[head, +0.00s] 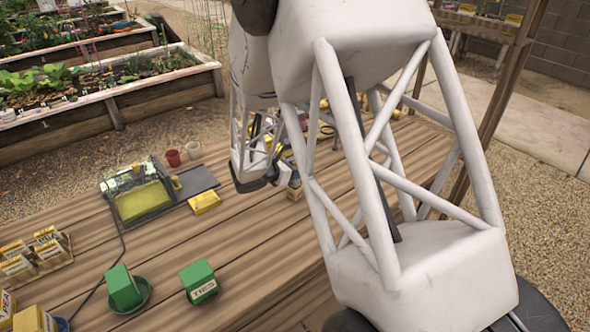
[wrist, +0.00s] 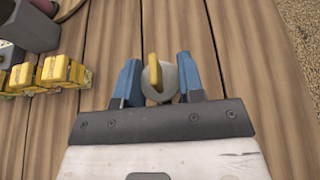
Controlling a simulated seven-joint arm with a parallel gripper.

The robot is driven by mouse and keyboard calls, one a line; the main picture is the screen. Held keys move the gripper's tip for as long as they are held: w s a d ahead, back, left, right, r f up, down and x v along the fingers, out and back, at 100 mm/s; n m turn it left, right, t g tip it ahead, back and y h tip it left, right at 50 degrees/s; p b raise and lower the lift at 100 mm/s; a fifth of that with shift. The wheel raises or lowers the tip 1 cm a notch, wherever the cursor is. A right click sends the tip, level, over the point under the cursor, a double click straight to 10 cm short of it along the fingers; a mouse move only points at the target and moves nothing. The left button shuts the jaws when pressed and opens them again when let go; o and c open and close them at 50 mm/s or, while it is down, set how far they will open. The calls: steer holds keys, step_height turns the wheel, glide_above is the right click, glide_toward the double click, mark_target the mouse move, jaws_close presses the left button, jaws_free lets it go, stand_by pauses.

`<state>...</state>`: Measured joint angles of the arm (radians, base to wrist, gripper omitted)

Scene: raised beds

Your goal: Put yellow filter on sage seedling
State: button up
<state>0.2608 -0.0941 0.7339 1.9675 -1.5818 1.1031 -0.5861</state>
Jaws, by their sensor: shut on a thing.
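My gripper (wrist: 160,86) has blue fingers on both sides of a small round pale grey thing (wrist: 169,80) with an upright yellow strip (wrist: 154,72) on it. It is shut on this thing, above the wooden table. I cannot tell from this view whether the held thing is the yellow filter. In the head view my arm hides the gripper's fingertips and most of the table's right part. I cannot make out a sage seedling for certain in either view.
A clear-sided box with a yellow floor (head: 143,201) stands on the table (head: 150,250), with a yellow block (head: 204,202) beside it. Red (head: 173,158) and pale (head: 193,150) pots stand behind. Green boxes (head: 198,281) are in front. Several yellow pieces (wrist: 62,72) sit left in the wrist view.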

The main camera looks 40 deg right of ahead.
steer(key=shift+f, duration=0.15)
steer(key=o, duration=0.9)
steer(key=v, duration=1.2)
stand_by(0.4)
stand_by(0.4)
